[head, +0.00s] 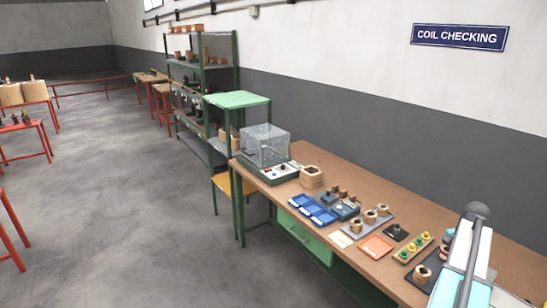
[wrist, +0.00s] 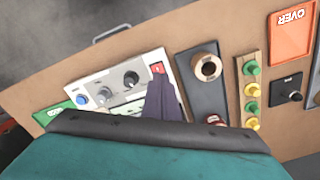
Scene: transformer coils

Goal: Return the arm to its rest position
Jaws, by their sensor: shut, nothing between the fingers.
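My gripper (wrist: 161,90) shows in the wrist view as a dark narrow shape, its fingers together with nothing held. It is over a white instrument panel (wrist: 97,82) with dark knobs, a blue button and a red switch, and hides part of it. A grey plate with a coil (wrist: 208,67) lies just right of the gripper. In the head view my arm rises at the lower right over the near end of the brown bench (head: 345,187). My gripper cannot be made out there.
Right of the coil plate are a strip of green and yellow terminals (wrist: 251,92), a black knob box (wrist: 287,88) and an orange "OVER" tray (wrist: 291,36). Farther along the bench are blue trays (head: 311,210) and a clear-covered tester (head: 265,146). The floor left of the bench is open.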

